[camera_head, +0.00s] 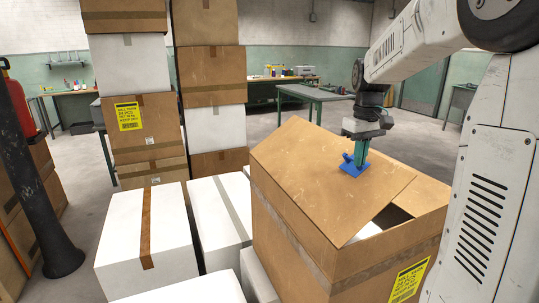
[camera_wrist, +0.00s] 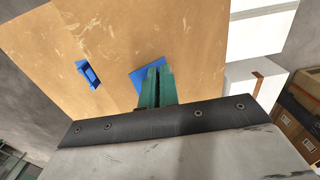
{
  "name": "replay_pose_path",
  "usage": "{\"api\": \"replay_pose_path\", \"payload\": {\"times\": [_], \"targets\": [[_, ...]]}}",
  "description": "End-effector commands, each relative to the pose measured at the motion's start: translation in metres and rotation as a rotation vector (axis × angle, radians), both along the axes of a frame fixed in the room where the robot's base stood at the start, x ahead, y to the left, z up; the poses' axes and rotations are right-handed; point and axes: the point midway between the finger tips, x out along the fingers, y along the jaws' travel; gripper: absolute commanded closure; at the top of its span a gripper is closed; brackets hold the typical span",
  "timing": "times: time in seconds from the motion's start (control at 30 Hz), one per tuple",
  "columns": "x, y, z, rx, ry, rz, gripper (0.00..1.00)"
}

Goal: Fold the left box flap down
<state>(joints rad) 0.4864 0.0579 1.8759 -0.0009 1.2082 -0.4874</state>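An open brown cardboard box (camera_head: 285,232) stands at the right in the head view. Its large left flap (camera_head: 300,165) slopes over the opening, with its right edge raised above the box. Blue pieces (camera_head: 352,165) are on the flap; the wrist view shows one blue bracket (camera_wrist: 90,75) apart from my fingers and a flat blue patch (camera_wrist: 143,74) at their tips. My gripper (camera_head: 359,160) points down at the flap, its green fingers (camera_wrist: 155,82) close together with a thin dark line between them. I see nothing clearly held. Whether the tips touch the flap is unclear.
White boxes (camera_head: 145,235) stand close to the left of the open box. Tall stacks of cartons (camera_head: 210,75) rise behind. A dark post (camera_head: 35,190) is at far left. A workbench (camera_head: 315,95) stands at the back. Something white (camera_head: 366,231) shows inside the box.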

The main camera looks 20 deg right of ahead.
Motion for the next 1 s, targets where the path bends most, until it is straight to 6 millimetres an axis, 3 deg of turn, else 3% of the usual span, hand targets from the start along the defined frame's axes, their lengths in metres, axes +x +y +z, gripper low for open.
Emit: {"api": "replay_pose_path", "payload": {"times": [0.53,1.0], "targets": [[0.002,-0.013,-0.012,-0.001,-0.008,-0.001,1.0],[0.002,-0.037,-0.047,0.0,-0.006,-0.001,1.0]]}}
